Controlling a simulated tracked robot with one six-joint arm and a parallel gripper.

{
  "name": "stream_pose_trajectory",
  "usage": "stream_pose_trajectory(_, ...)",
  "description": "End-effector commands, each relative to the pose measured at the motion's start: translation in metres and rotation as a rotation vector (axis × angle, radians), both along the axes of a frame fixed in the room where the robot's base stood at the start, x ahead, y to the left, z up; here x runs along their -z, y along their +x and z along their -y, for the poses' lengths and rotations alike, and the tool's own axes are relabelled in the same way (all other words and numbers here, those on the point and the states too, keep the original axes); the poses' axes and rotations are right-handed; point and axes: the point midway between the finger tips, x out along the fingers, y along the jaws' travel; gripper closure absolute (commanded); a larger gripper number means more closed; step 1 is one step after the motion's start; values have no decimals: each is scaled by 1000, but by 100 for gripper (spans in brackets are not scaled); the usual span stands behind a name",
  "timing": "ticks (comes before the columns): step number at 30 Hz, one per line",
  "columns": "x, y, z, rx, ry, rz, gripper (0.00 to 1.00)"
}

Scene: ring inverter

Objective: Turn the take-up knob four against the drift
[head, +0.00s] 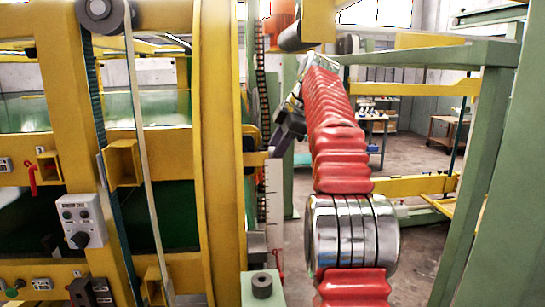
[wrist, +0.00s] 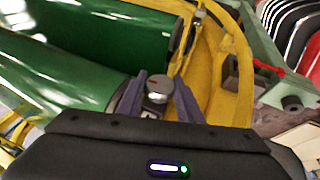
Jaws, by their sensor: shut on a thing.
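In the wrist view a round grey knob (wrist: 157,88) with a pale top and a short red mark stands between the two fingers of my gripper (wrist: 156,98). The fingers are shut on its sides. In the head view my gripper (head: 281,143) shows small and dark beside the tall yellow upright, with its fingers pointing down and left. The knob cannot be made out there. I cannot read any number or scale beside it.
Yellow frame uprights (head: 219,150) stand just left of my gripper. A grey control box (head: 82,221) is at the left. A grey cylinder on a green block (head: 262,287) stands below my gripper. Green rollers (wrist: 50,75) lie at the left of the wrist view.

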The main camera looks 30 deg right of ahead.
Motion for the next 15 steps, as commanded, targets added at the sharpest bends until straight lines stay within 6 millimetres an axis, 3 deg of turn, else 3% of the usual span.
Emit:
stream_pose_trajectory(9, 2, 0, -1, -2, 2, -3, 90)
stream_pose_trajectory(10, 2, 0, -1, -2, 3, -3, 67)
stream_pose_trajectory(15, 1, 0, 0, -1, 2, -2, 55)
